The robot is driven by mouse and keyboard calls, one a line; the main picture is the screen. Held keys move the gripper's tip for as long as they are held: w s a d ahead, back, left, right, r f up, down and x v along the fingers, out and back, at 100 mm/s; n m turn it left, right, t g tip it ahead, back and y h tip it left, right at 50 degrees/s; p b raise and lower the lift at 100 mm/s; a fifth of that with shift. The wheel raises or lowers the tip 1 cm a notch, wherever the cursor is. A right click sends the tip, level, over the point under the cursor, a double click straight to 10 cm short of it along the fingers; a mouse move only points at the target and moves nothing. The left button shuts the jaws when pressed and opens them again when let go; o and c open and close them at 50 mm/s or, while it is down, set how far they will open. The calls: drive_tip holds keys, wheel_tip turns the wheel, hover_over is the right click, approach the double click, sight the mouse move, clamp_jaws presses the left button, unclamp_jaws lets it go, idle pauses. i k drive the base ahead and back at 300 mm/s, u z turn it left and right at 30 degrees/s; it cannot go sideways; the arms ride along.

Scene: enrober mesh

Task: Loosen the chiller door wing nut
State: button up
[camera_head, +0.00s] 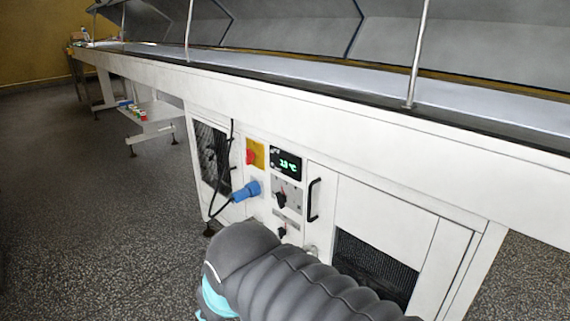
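The white chiller cabinet stands under the conveyor. Its narrow door panel (325,215) appears shut and carries a black bar handle (313,200). I cannot make out a wing nut for certain; a small pale fitting (311,251) shows low by the door, partly behind my arm. My grey ribbed arm crosses the bottom middle of the view, in front of the lower cabinet. My gripper is not in view.
Left of the handle are a green-lit temperature display (286,163), a black rotary switch (281,198), a red stop button (251,157) and a blue plug (246,191) with a black cable. The floor at left is clear.

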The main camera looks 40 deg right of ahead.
sight(312, 248)
drive_tip(key=z, duration=0.45)
drive_tip(key=k, duration=0.8)
drive_tip(key=z, duration=1.65)
